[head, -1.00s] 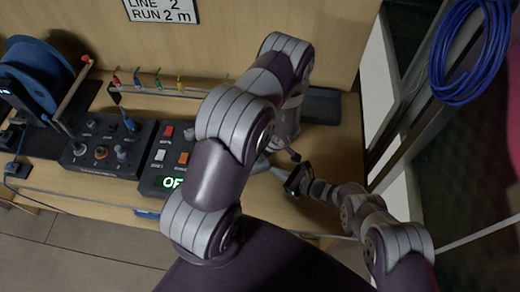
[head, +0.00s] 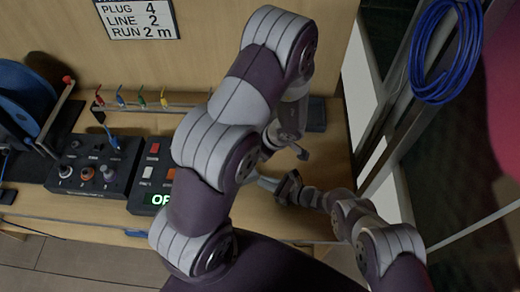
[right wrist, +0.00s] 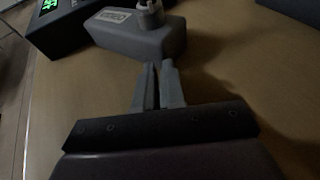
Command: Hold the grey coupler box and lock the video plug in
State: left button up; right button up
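The grey coupler box (right wrist: 140,36) lies on the wooden worktop just beyond my right fingertips in the right wrist view. It has a white label on its side and a pale round fitting (right wrist: 150,6) on top, cut by the frame edge. In the head view the box is largely hidden behind my left arm. My right gripper (right wrist: 159,66) points at the box. Its fingers are almost together with nothing between them, apart from the box. I cannot identify the video plug.
A control panel with a green display (head: 159,199) and a second knob panel (head: 90,172) stand left of the arms. A blue cable reel (head: 25,95) is at far left. Coloured cable ends hang on a rail (head: 160,107) at the back. Blue cable (head: 447,60) hangs at upper right.

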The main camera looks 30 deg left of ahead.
jog(key=shift+o, duration=0.9)
